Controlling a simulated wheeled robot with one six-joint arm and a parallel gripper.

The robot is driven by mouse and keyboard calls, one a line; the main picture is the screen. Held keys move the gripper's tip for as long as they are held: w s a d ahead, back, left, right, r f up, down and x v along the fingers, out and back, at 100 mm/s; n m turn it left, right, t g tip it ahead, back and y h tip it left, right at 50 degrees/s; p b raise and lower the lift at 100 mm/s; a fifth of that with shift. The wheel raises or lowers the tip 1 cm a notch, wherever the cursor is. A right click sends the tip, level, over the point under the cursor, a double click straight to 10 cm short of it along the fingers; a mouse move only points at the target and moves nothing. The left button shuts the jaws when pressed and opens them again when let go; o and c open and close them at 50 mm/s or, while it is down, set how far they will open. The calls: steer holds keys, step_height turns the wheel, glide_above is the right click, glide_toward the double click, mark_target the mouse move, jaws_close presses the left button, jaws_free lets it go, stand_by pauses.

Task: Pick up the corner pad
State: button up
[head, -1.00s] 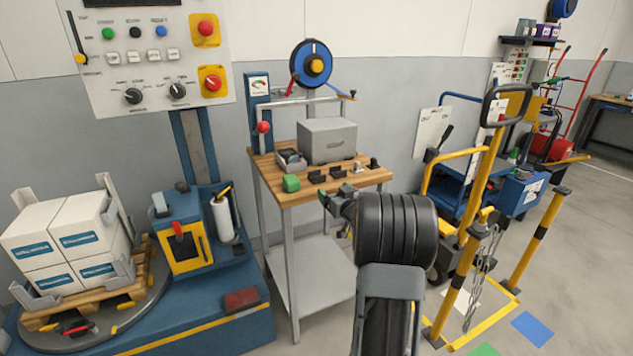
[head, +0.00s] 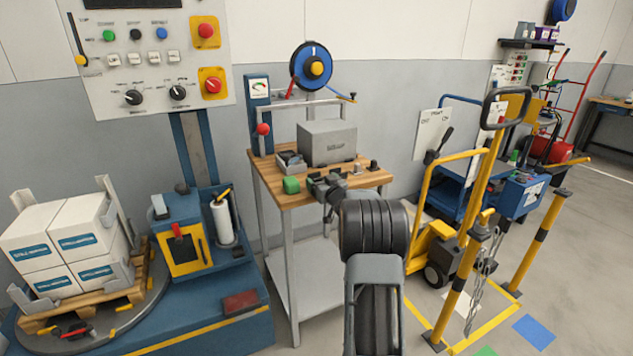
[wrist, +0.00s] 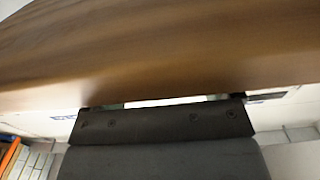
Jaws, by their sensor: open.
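I cannot tell for certain which piece is the corner pad. My gripper (head: 322,184) is open at the front part of the bench, just right of the green block. In the wrist view, brown wood (wrist: 150,50) fills the top, very close, and a dark part of my gripper shows below. No pad is visible there.
A grey box (head: 327,142) stands at the bench's back, with a small dark tray (head: 290,161) to its left. A strap reel (head: 312,65) is above. Yellow posts and a cart stand to the right. A turntable with white boxes (head: 65,245) is at left.

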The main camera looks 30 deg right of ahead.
steer(key=shift+c, duration=0.3)
steer(key=c, duration=0.9)
steer(key=shift+c, duration=0.2)
